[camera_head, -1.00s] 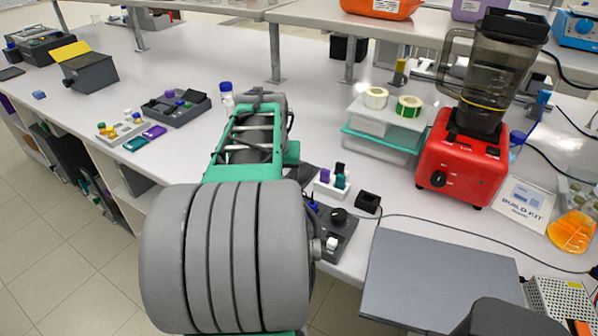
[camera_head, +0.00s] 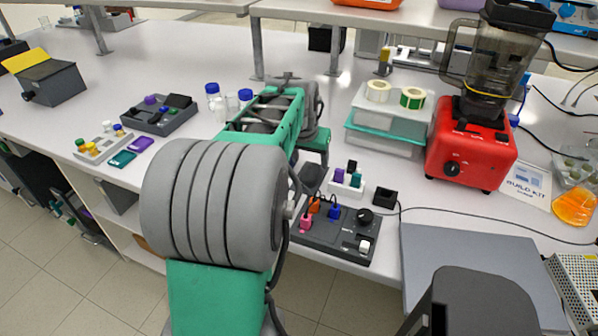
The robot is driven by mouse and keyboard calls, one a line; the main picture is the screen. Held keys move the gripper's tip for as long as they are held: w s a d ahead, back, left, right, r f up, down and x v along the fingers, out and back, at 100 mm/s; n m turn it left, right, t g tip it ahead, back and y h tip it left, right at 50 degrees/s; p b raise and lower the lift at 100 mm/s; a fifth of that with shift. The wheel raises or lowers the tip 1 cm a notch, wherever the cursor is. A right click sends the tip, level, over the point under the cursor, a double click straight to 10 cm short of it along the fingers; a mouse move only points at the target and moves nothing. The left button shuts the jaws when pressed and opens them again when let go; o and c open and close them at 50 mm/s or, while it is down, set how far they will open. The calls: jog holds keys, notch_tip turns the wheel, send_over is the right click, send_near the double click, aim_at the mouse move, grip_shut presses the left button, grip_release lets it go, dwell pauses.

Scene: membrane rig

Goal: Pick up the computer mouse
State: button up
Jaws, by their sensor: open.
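I cannot make out a computer mouse for certain. A dark, smooth shape (camera_head: 312,179) lies on the white bench just right of my green and grey arm, partly hidden by it, and I cannot tell whether it is the mouse. My arm reaches up the middle of the view over the bench's front edge. The fingers of my gripper do not show.
A control box (camera_head: 345,240) with coloured plugs and knobs lies at the bench's front edge. A small white rack (camera_head: 346,190) and a black box (camera_head: 384,196) are behind it. A red blender (camera_head: 468,150) stands right, beyond a grey pad (camera_head: 470,265). Bottles (camera_head: 213,100) stand left of my arm.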

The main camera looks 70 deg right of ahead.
aim_at(310, 170)
jog(key=x, duration=0.4)
jog(key=p+x, duration=0.1)
jog(key=x, duration=0.2)
jog(key=shift+w+f, duration=0.1)
jog(key=shift+w, duration=0.2)
jog(key=c, duration=1.2)
